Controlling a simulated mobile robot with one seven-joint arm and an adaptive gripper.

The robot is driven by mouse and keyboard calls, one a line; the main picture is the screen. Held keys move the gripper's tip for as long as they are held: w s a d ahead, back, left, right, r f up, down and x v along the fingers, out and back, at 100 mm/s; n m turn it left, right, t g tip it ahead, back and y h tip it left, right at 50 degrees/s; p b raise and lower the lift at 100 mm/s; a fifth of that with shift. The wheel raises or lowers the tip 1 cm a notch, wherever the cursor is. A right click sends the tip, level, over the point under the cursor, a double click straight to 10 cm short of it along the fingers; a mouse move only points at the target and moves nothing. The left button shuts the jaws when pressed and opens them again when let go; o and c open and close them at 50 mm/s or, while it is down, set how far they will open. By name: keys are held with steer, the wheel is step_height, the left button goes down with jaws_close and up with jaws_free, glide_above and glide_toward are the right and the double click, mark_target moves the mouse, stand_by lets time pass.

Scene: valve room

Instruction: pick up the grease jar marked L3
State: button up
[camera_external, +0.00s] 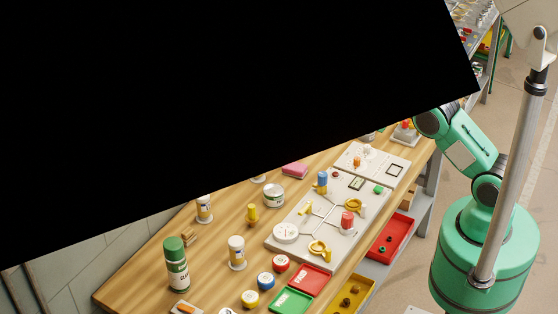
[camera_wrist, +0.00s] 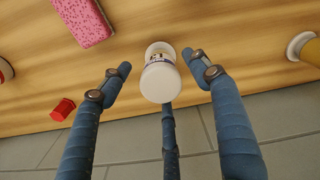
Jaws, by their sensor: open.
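A white jar (camera_wrist: 160,83) with a white lid and a small dark and yellow label stands on the wooden bench in the wrist view. Its marking is too small to read, so I cannot tell whether it is L3. My gripper (camera_wrist: 157,66) has blue fingers spread apart, two on either side of the jar and a third below it in the picture. I see no finger clearly touching the jar. In the external view a large black shape hides my gripper. White jars (camera_external: 236,250) and (camera_external: 204,208) stand on the bench there, their markings unreadable.
A pink sponge (camera_wrist: 83,22) and a small red block (camera_wrist: 63,109) lie left of the jar. The external view shows a green bottle (camera_external: 176,264), a pale valve board (camera_external: 330,215) and coloured trays (camera_external: 310,279).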

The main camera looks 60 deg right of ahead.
steer(key=shift+f, duration=1.8)
steer(key=c, duration=1.4)
